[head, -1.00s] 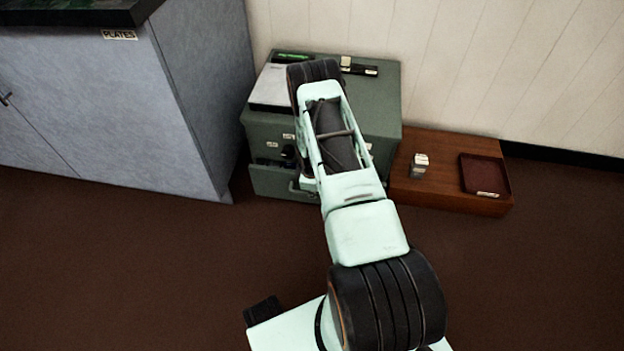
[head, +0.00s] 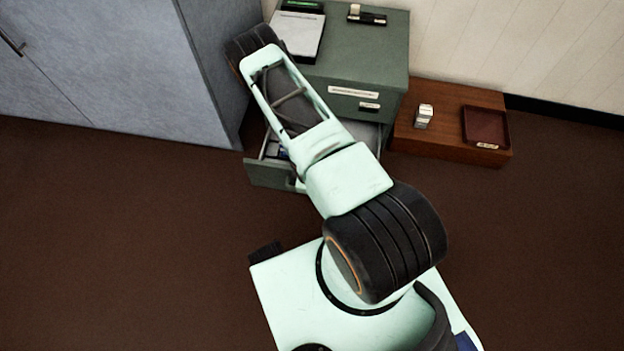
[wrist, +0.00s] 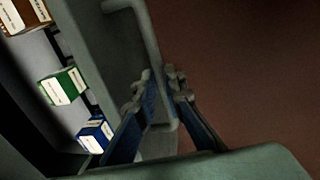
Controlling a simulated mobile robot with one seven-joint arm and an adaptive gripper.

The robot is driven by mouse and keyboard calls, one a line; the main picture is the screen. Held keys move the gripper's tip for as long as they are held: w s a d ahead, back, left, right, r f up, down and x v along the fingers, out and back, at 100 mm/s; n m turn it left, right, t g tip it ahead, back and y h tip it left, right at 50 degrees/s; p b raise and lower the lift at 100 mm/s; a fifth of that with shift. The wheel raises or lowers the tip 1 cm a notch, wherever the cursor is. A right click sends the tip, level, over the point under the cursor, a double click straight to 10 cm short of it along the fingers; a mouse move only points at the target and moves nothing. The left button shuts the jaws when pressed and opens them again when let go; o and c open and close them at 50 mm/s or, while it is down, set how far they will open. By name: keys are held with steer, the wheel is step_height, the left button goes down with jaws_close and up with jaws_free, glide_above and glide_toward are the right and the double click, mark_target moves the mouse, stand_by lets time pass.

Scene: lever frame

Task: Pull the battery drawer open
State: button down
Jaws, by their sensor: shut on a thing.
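The battery drawer (head: 268,174) is the lower drawer of a green cabinet (head: 375,55). It stands out from the cabinet, and part of its inside shows in the head view. In the wrist view, its grey bar handle (wrist: 147,28) runs along the drawer front. My gripper (wrist: 162,84) is shut on the handle. In the drawer lie a green-and-white box (wrist: 63,86), a blue-and-white box (wrist: 96,134) and an orange-and-white box (wrist: 25,13). In the head view my arm hides the gripper, the handle and part of the drawer.
A grey cupboard (head: 130,70) stands close on the left. A low wooden platform (head: 440,145) on the right bears a small metallic object (head: 424,116) and a dark red tray (head: 485,112). Brown floor in front of the drawer is clear apart from my base.

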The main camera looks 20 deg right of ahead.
steer(key=shift+s+a, duration=0.45)
steer(key=shift+s, duration=0.2)
steer(key=c, duration=2)
jaws_free()
steer(key=r, duration=0.4)
steer(key=s+a+r, duration=0.1)
steer(key=r, duration=0.6)
steer(key=shift+s+a+r, duration=0.15)
steer(key=shift+s+r, duration=0.2)
steer(key=shift+s, duration=0.05)
